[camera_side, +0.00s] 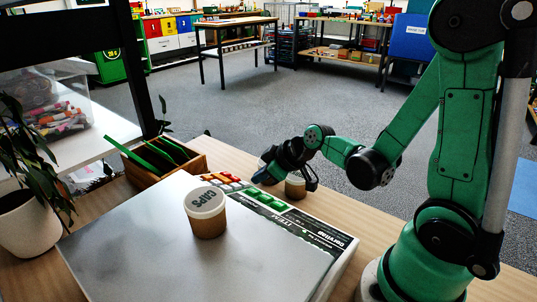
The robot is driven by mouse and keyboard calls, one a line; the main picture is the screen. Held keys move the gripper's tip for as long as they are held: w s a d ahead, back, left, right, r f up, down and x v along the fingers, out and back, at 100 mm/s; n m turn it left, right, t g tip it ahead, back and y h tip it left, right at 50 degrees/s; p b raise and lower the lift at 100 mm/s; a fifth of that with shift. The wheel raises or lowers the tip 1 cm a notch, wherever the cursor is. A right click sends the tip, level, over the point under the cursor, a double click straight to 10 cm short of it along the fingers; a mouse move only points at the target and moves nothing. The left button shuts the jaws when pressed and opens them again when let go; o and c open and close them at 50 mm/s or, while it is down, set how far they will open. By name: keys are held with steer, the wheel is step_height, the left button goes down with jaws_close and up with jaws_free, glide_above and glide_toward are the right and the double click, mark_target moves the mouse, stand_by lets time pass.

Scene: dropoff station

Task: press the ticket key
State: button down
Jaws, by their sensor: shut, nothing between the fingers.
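A flat grey weighing machine (130,235) lies on the wooden bench. A strip along its far edge carries small orange and red keys (222,179), larger green keys (265,201) and a dark printed label (320,233). I cannot tell which key is the ticket key; the key markings are too small to read. My gripper (264,175) is shut and points down and left, close to the strip's far side near the green keys. I cannot tell whether it touches anything.
A brown tub (208,222) with a white lettered lid stands on the machine's plate. A smaller lidded tub (295,187) stands just behind the key strip, beside my gripper. A wooden box (165,162) with green dividers and a potted plant (28,220) stand left.

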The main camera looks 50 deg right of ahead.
stand_by(0.4)
steer(key=shift+a+f, duration=0.15)
steer(key=shift+f, duration=0.2)
stand_by(0.4)
steer(key=shift+r, duration=0.4)
steer(key=shift+d, duration=0.2)
steer(key=r, duration=0.1)
steer(key=d+r, duration=0.1)
steer(key=r, duration=0.1)
steer(key=d+r, duration=0.1)
steer(key=shift+r, duration=0.3)
stand_by(0.4)
